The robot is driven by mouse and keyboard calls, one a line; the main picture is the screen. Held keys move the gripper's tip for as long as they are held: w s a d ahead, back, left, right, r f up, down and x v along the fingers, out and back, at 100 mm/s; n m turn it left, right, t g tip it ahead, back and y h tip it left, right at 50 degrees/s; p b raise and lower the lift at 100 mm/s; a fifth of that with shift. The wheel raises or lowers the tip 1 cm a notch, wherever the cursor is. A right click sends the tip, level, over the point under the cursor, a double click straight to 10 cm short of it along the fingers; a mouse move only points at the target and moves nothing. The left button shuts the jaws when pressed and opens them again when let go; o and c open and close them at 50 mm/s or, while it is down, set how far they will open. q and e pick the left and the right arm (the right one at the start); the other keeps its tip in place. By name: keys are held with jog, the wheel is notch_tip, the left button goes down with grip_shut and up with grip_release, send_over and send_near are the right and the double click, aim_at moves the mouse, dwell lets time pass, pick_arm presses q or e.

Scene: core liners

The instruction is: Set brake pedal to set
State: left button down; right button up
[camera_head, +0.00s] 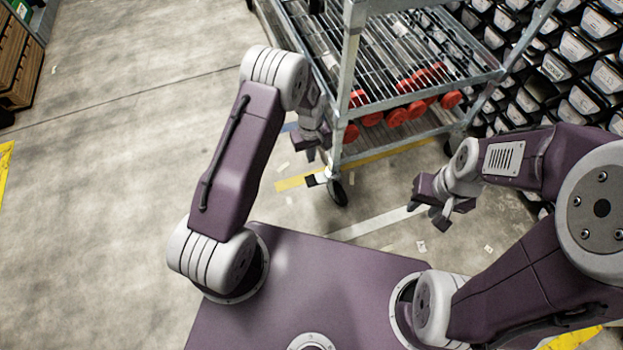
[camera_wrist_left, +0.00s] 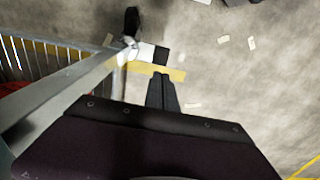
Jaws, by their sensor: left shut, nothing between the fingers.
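The brake pedal (camera_head: 317,179) is a small white and black tab at the caster wheel (camera_head: 337,190) on the cart's near corner. It also shows in the left wrist view (camera_wrist_left: 150,52), with the dark caster (camera_wrist_left: 132,20) behind it. My left gripper (camera_head: 311,155) is shut and empty, above the pedal, beside the cart's corner post. In the left wrist view its closed fingers (camera_wrist_left: 161,82) point towards the pedal and overlap the yellow floor line just below it. I cannot tell the pedal's set position. My right gripper (camera_head: 432,216) hangs away from the cart, at the right.
The metal cart (camera_head: 346,90) has wire shelves carrying several red-ended parts (camera_head: 396,117). Its corner post stands close to my left gripper. A rack of dark bins (camera_head: 560,70) is behind at right. The floor at left is open, with small paper scraps about.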

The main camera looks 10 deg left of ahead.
aim_at(307, 181)
pick_arm(q)
jog(key=shift+r, duration=0.1)
notch_tip(307, 181, down, 14)
jog(key=b, duration=0.9)
jog(key=shift+b, duration=0.3)
jog(key=shift+s+a+p, duration=0.1)
jog(key=shift+p, duration=0.4)
jog(key=shift+s+a+f+p, duration=0.15)
jog(key=shift+a+f+p, duration=0.05)
jog(key=shift+f+p, duration=0.2)
jog(key=shift+s+a+f+p, duration=0.15)
jog(key=shift+f+p, duration=0.15)
jog(key=shift+f, duration=0.85)
jog(key=shift+a+f, duration=0.1)
